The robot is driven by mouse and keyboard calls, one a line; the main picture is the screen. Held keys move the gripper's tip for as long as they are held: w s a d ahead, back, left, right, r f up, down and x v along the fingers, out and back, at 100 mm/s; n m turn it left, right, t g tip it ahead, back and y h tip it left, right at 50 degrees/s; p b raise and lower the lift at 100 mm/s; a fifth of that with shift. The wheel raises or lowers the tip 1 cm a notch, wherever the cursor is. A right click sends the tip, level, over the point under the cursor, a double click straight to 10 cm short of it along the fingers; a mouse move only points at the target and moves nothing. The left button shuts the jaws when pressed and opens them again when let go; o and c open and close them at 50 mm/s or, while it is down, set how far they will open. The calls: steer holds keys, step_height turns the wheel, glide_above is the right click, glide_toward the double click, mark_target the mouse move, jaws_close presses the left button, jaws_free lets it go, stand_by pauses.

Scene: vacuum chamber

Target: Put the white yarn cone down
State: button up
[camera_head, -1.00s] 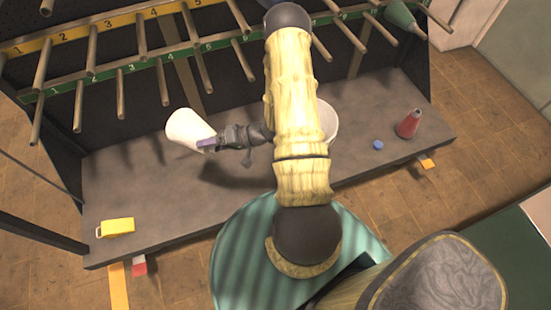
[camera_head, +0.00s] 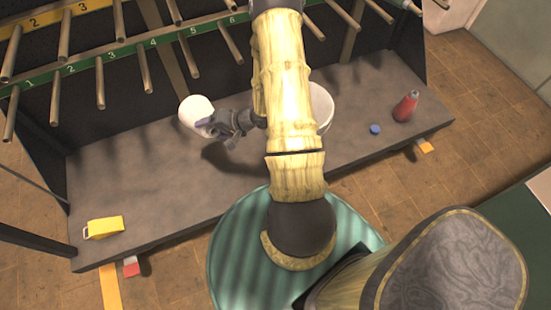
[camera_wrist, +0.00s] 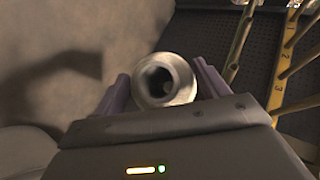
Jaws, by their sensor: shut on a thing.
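The white yarn cone (camera_head: 194,110) is in my gripper (camera_head: 212,127), left of my arm in the head view. The cone is tilted, and its shadow falls on the grey shelf (camera_head: 150,190) apart from it, so it seems to be held above the surface. In the wrist view the cone (camera_wrist: 181,78) shows end-on, with a dark round hole, between the two purple fingers of my gripper (camera_wrist: 163,88). The gripper is shut on it. The cone's far end is hidden.
A yellow object (camera_head: 105,228) lies at the shelf's left front. A white bucket-like container (camera_head: 321,105) is partly behind my arm. A blue disc (camera_head: 375,129) and a red cone (camera_head: 405,106) are on the right. Numbered peg rails (camera_head: 120,58) stand behind. The shelf's left middle is clear.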

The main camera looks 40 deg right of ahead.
steer(key=w+d+f+m+h+b, duration=0.2)
steer(key=d+f+m+h+b, duration=0.3)
steer(key=d+f+m+b, duration=1.2)
steer(key=f+m+b, duration=0.1)
steer(key=m+b, duration=0.3)
steer(key=m, duration=0.4)
steer(key=shift+g, duration=0.4)
step_height(320, 180, down, 6)
steer(key=b, duration=0.2)
steer(key=shift+f, duration=0.1)
step_height(320, 180, down, 4)
steer(key=shift+r+b, duration=0.15)
steer(key=shift+b, duration=0.8)
